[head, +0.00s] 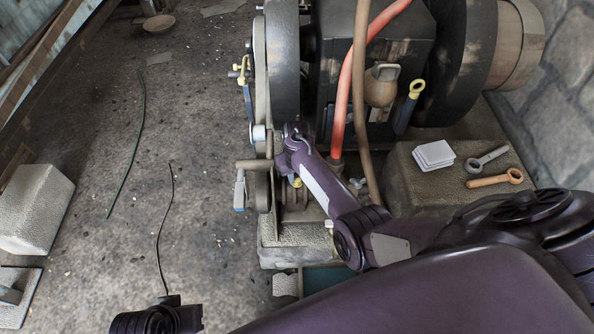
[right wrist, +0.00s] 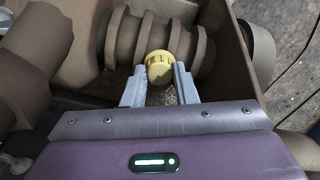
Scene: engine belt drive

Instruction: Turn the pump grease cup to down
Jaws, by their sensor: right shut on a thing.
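The pump grease cup (right wrist: 159,64) shows in the right wrist view as a round yellow cap with a ridged rim, in front of the ribbed brown pump body (right wrist: 150,35). My right gripper (right wrist: 160,80) is shut on the cap, with one grey finger at each side of it. In the head view a small yellow bit of the cup (head: 296,182) shows beside my right wrist, low on the engine; my arm hides most of the pump there. The cup's lever or marking cannot be made out. My left gripper's fingers are not seen.
A red hose (head: 345,100) and a brown hose (head: 361,110) hang close to my right arm. A large flywheel (head: 283,60) stands above.

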